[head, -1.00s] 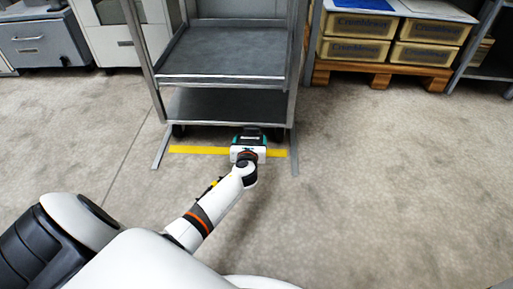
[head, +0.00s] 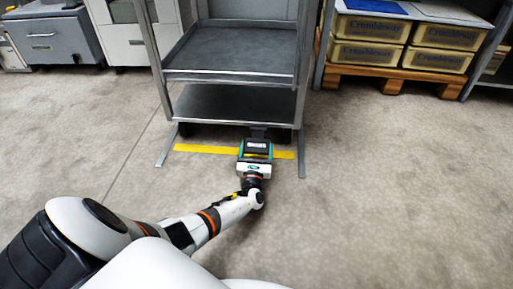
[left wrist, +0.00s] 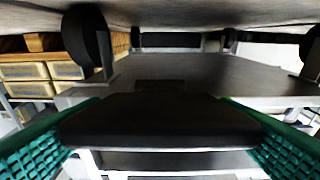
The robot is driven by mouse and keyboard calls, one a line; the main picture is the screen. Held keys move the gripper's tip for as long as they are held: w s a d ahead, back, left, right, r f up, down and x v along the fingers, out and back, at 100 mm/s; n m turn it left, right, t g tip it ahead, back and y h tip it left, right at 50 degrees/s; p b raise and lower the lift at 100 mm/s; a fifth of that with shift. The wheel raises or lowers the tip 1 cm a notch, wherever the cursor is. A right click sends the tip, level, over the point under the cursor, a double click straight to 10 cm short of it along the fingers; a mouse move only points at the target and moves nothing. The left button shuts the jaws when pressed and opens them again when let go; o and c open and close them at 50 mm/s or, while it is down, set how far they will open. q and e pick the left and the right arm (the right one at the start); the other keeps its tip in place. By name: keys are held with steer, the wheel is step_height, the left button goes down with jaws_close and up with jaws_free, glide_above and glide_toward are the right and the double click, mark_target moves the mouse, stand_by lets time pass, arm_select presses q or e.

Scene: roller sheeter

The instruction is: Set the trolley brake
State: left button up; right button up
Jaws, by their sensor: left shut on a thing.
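The trolley (head: 232,78) is a grey metal frame with dark flat shelves, standing upright in the upper middle of the head view. A dark brake pedal (head: 258,132) sticks out at its low front edge. My left gripper (head: 257,143) reaches it from the front, low above the floor. In the left wrist view, which looks upside down, the wide dark pedal (left wrist: 160,122) lies between the green ribbed fingers, and the gripper is shut on it. A black caster wheel (left wrist: 88,38) shows beyond. Whether the brake is engaged I cannot tell. My right gripper is out of view.
A yellow floor strip (head: 205,149) runs under the trolley's front. A metal floor rail (head: 302,155) lies at its right. Yellow crates (head: 368,53) on a wooden pallet (head: 395,80) stand right, and a grey cabinet (head: 55,43) stands left. The floor in front is clear.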

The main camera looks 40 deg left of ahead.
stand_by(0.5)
arm_select(q)
steer(key=o, duration=1.3)
steer(key=shift+f, duration=0.1)
steer(key=shift+d, duration=0.1)
steer(key=p+v, duration=0.2)
steer(key=v, duration=0.3)
steer(key=r+p+v, duration=0.1)
steer(key=p+v, duration=0.1)
steer(key=v, duration=0.3)
steer(key=r+p+v, duration=0.1)
steer(key=p+v, duration=0.1)
steer(key=v, duration=0.3)
steer(key=shift+s+d, duration=0.35)
steer(key=shift+s, duration=0.15)
steer(key=shift+s+d, duration=0.25)
steer(key=shift+s, duration=0.15)
